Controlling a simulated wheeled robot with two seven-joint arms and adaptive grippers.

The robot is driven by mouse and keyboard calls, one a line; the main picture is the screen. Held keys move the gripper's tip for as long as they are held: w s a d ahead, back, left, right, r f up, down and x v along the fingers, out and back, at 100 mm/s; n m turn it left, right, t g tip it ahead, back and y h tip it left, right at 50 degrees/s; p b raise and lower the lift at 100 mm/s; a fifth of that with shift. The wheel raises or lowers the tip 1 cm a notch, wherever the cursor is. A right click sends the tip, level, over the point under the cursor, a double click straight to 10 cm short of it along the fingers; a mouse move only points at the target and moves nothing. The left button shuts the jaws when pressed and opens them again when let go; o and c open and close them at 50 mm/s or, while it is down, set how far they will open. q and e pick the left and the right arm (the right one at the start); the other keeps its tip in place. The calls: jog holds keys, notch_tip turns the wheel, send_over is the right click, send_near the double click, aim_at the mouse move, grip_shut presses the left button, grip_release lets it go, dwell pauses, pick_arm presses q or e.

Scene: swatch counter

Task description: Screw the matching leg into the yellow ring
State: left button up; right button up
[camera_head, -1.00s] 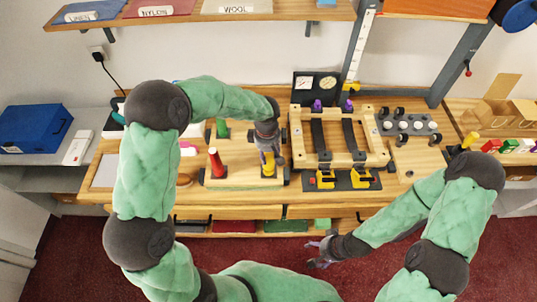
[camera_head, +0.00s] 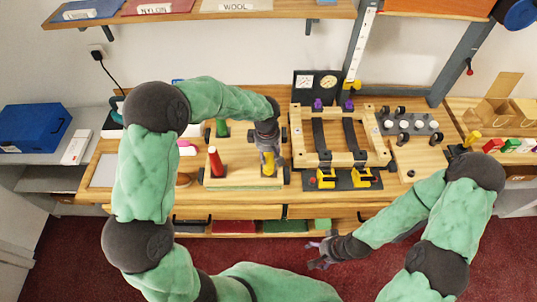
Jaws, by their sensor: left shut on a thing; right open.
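A wooden board (camera_head: 243,183) on the bench carries the rings and legs. A red leg (camera_head: 215,161) stands upright at its front left, and a green leg (camera_head: 222,129) stands behind it. My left gripper (camera_head: 267,150) points down over the right part of the board and is shut on a yellow leg (camera_head: 268,158). The yellow leg stands upright at the yellow ring (camera_head: 268,171); how deep it sits cannot be told. My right gripper (camera_head: 322,253) is open and empty, low in front of the bench, over the red floor.
A wooden frame with dark straps (camera_head: 334,140) and yellow clamps (camera_head: 361,177) stands right of the board. A rack with grey knobs (camera_head: 408,124) is further right. A gauge box (camera_head: 317,84) stands behind. A blue box (camera_head: 36,128) is far left.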

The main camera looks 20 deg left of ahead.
pick_arm(q)
jog(key=shift+f+b, duration=0.5)
jog(key=shift+b, duration=0.15)
dwell(0.8)
jog(key=m+p, duration=0.1)
jog(key=m, duration=0.2)
jog(key=shift+r, duration=0.1)
jog(key=m+p, duration=0.1)
jog(key=m, duration=0.3)
jog(key=shift+w+p, duration=0.1)
jog(key=shift+p, duration=0.2)
jog(key=m+p, duration=0.1)
jog(key=m, duration=0.3)
jog(key=shift+m, duration=0.4)
jog(key=m+p, duration=0.1)
jog(key=m, duration=0.2)
jog(key=shift+g, duration=0.3)
jog(key=o, duration=1)
jog(key=shift+c, duration=0.2)
